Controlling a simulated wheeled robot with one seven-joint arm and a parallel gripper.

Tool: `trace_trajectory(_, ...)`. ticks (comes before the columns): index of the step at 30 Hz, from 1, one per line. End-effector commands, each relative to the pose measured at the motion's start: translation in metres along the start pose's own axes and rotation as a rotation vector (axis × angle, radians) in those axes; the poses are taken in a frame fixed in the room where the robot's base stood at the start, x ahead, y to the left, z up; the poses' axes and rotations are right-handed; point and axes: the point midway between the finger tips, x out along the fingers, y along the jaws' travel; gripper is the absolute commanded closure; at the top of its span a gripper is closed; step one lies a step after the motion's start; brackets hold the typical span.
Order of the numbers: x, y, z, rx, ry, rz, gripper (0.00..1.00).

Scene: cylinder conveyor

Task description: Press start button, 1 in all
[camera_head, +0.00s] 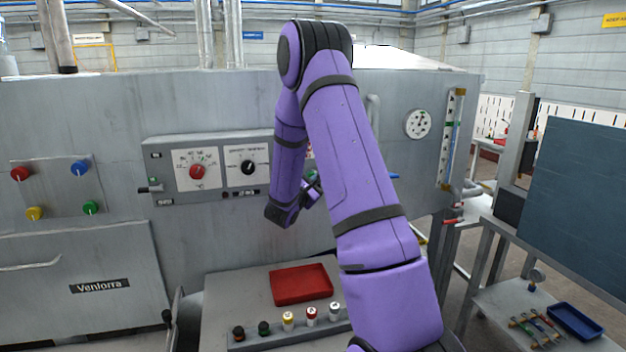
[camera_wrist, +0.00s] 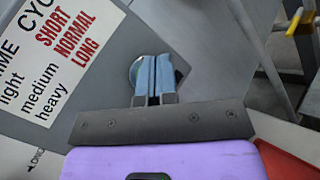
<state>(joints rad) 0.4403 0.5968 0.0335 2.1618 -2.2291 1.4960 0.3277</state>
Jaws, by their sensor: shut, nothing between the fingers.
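My gripper (camera_head: 311,190) is in front of the grey machine's control panel, partly hidden by my purple arm. In the wrist view its two light blue fingers (camera_wrist: 153,76) are shut with nothing between them. Behind the fingertips is a round metallic rim (camera_wrist: 134,70) on a dark square plate (camera_wrist: 178,68); its centre is hidden, and I cannot tell whether the fingers touch it. A small green spot (camera_head: 311,174) shows beside my gripper in the head view. No label reading start is legible.
The panel has a red dial (camera_head: 197,171) and a black dial (camera_head: 248,167). Coloured knobs sit on a plate (camera_head: 56,200) at left. Below, a table holds a red tray (camera_head: 301,284) and several capped cylinders (camera_head: 311,316). A blue tray (camera_head: 575,321) lies at right.

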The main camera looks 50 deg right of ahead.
Motion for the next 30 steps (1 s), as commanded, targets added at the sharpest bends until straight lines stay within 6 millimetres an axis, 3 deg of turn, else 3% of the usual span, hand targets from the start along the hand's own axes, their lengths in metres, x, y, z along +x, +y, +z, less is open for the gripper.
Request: trace_trajectory(30, 0.0064, 0.0050, -0.0046, 0.001, 0.000, 0.000, 1.00)
